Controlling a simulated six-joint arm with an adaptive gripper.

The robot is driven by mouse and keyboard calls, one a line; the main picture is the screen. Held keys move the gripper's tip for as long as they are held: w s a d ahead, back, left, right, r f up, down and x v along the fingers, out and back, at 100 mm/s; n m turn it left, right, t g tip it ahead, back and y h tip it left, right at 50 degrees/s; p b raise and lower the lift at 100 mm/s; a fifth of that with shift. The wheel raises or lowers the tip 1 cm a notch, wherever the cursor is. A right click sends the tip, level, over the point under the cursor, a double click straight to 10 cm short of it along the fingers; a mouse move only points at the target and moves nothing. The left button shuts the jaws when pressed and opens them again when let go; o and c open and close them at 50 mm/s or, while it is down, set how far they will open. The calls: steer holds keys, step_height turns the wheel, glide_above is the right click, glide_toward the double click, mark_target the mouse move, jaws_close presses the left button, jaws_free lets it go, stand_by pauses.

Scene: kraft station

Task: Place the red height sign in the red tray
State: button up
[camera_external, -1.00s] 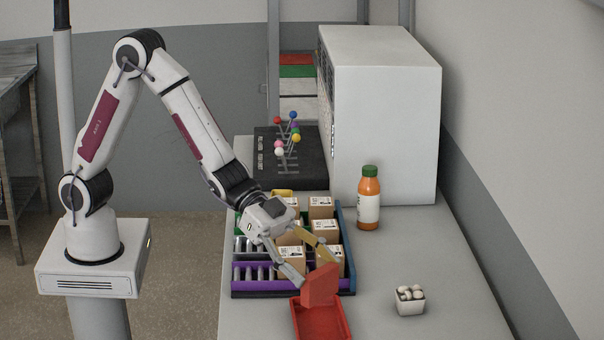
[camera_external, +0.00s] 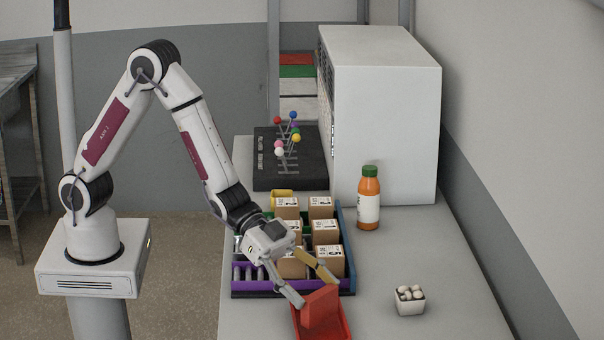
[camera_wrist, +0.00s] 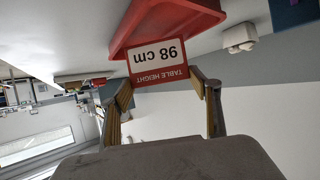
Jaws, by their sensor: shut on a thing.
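The red height sign (camera_external: 320,306) is held upright at the red tray, its lower part inside the tray's outline. In the wrist view its face (camera_wrist: 158,62) reads "TABLE HEIGHT 98 cm", upside down. My gripper (camera_external: 318,290) is shut on the sign, with one finger at each side edge; the fingers also show in the wrist view (camera_wrist: 160,82). The red tray (camera_external: 343,322) lies at the front of the table, partly hidden behind the sign and cut by the frame's bottom edge. I cannot tell whether the sign touches the tray floor.
A divided rack (camera_external: 349,250) with several cardboard boxes stands just behind the tray, under my wrist. A small white pot (camera_external: 410,305) stands right of the tray. An orange bottle (camera_external: 369,199) and a large white cabinet (camera_external: 388,125) stand farther back. The table between tray and pot is clear.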

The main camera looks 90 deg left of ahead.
steer(key=shift+f, duration=0.95)
steer(key=shift+f, duration=0.2)
steer(key=o, duration=1.1)
steer(key=shift+r, duration=0.2)
steer(key=shift+s+a+r, duration=0.25)
steer(key=shift+s+a, duration=0.05)
steer(key=shift+a, duration=0.05)
steer(key=v, duration=1.1)
steer(key=shift+a, duration=0.1)
